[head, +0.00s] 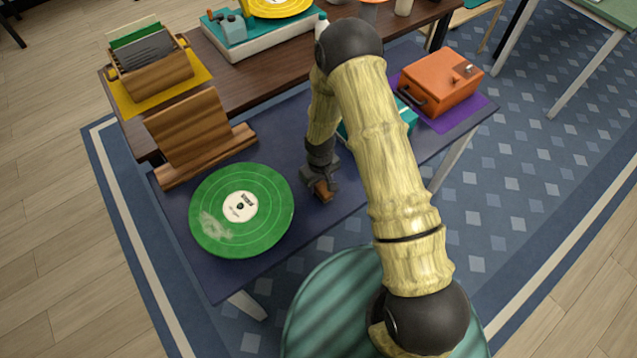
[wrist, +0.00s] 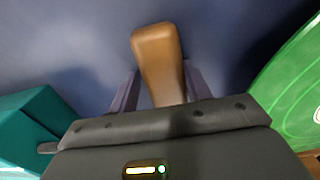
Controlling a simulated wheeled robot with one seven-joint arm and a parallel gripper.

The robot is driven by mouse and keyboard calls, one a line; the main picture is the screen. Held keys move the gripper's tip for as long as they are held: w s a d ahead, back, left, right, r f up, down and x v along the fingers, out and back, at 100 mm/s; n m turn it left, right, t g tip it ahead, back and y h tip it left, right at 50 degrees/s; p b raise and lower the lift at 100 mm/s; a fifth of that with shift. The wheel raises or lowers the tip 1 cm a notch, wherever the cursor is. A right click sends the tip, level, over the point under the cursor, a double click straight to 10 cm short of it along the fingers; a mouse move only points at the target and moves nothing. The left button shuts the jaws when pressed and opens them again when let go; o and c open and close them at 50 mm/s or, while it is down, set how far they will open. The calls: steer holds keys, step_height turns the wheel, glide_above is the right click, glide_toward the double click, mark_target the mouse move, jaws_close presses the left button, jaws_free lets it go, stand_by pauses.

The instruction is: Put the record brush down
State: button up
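The record brush (head: 323,190) shows as a small brown wooden piece at the tip of my gripper (head: 320,181). In the wrist view the brush (wrist: 158,60) stands out between the two fingers of my gripper (wrist: 160,90), which are closed against its sides. My gripper points down over the dark blue table (head: 225,277), just right of the green record. I cannot tell whether the brush touches the tabletop. Its underside is hidden.
The green record (head: 265,215) lies on the table with a pale smudge on it. A wooden stand (head: 190,135) is behind it. A teal box (head: 408,115) is partly hidden by my arm. An orange case (head: 440,82) sits on a purple mat (head: 480,108). Bare tabletop surrounds my gripper.

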steer(key=shift+s+a+f, duration=0.25)
steer(key=shift+s+a, duration=0.1)
steer(key=shift+s, duration=0.1)
steer(key=shift+w+a+r, duration=0.1)
steer(key=shift+a+r, duration=0.05)
steer(key=shift+r, duration=0.4)
step_height(320, 180, up, 12)
steer(key=shift+w+d+f, duration=0.15)
steer(key=shift+w+d, duration=0.05)
steer(key=shift+d, duration=0.05)
stand_by(0.4)
steer(key=s+d+r+m+t, duration=0.1)
steer(key=s+d+r+m, duration=0.2)
steer(key=s+d+r, duration=0.3)
steer(key=s+d+r+m+t, duration=0.1)
steer(key=s+d+r+m, duration=0.2)
steer(key=s+d+r, duration=0.3)
step_height(320, 180, up, 5)
steer(key=shift+s+d+r+m+t, duration=0.2)
steer(key=shift+s+d+m+t, duration=0.15)
steer(key=shift+d, duration=0.45)
